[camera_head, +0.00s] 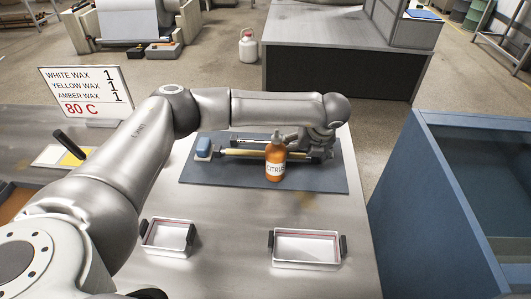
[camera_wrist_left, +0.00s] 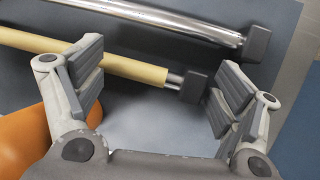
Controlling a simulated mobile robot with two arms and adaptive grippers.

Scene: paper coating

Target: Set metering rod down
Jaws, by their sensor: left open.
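Two rods lie side by side on a dark blue-grey mat (camera_head: 330,181). One is a bare silver rod (camera_wrist_left: 175,20) with a dark end block. The other is a tan-sleeved rod (camera_head: 236,153) with a bare metal end and a dark end block; it also shows in the left wrist view (camera_wrist_left: 120,65). My left gripper (camera_head: 318,146) is over the right end of the rods. In the left wrist view its fingers (camera_wrist_left: 157,78) are spread wide, with the tan rod's end visible between them and no grip on it. The frames do not name which is the metering rod. My right gripper is not in view.
An orange CITRUS bottle (camera_head: 275,168) stands close beside the left gripper. A blue block-like item (camera_head: 203,147) is at the mat's left. Two shallow trays (camera_head: 307,264) (camera_head: 150,250) sit in front. A blue bin (camera_head: 425,200) stands to the right.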

